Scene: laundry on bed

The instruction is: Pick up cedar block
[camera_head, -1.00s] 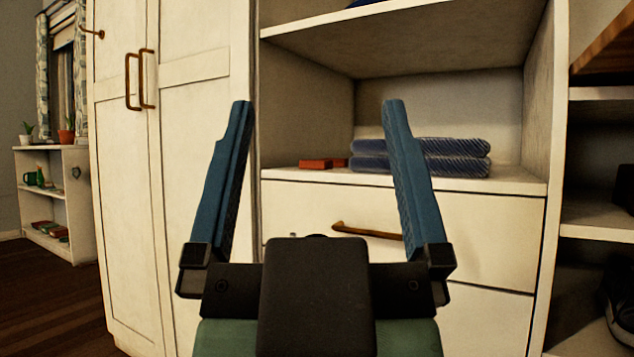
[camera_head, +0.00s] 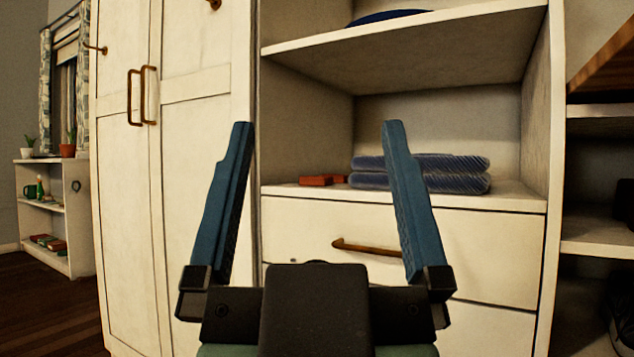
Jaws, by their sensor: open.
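Two small reddish-brown blocks lie on the white shelf (camera_head: 490,200) above the drawers. The larger cedar block (camera_head: 315,181) is on the left; a second small reddish piece (camera_head: 339,179) sits just right of it, close to the folded cloth. My gripper (camera_head: 315,126) is open and empty, its two blue fingers spread wide. In the picture the blocks appear between the fingers, but the gripper looks to be in front of the shelf, apart from them. The right finger covers part of the folded cloth.
Folded blue striped cloth (camera_head: 456,173) is stacked right of the blocks. An upper shelf (camera_head: 400,50) hangs over this space, with a side wall (camera_head: 536,125) at right. A drawer handle (camera_head: 366,247) juts out below. Closed wardrobe doors (camera_head: 195,170) stand at left.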

